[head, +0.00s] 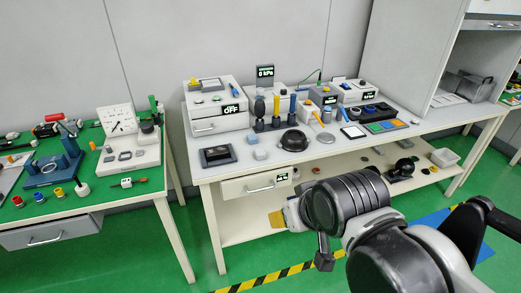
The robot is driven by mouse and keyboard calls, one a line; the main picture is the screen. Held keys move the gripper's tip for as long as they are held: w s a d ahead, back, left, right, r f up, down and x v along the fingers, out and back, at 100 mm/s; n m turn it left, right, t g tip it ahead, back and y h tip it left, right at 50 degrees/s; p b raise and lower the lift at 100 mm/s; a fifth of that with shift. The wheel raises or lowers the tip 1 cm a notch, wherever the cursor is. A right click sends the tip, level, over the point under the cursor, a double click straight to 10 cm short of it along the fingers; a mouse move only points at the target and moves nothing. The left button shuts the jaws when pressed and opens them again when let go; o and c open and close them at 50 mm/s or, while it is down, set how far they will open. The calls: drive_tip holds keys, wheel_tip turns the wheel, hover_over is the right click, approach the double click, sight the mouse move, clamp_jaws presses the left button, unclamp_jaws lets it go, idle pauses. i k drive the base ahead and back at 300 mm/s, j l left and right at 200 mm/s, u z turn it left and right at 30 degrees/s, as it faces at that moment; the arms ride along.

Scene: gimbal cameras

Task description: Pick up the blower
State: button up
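A dark bulb-shaped tool (260,107) stands upright at the left end of a tool rack on the white workbench; it looks like the blower, though it is too small to be sure. Blue and yellow-handled tools stand close to its right. My gripper (280,220) is low in front of the bench, below the drawer and well apart from the rack. My arm hides most of it, and its fingers are not clear.
The white bench (245,176) carries a grey box marked OFF (215,108), a round black dish (294,140), a dark tray (217,156) and colored pads (382,126). A green-topped table (85,202) stands at left.

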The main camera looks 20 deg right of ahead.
sight(259, 106)
drive_tip(key=i+j, duration=0.6)
drive_tip(key=j, duration=0.2)
drive_tip(key=i+j+z, duration=0.1)
drive_tip(key=i+j, duration=0.5)
drive_tip(key=j, duration=0.25)
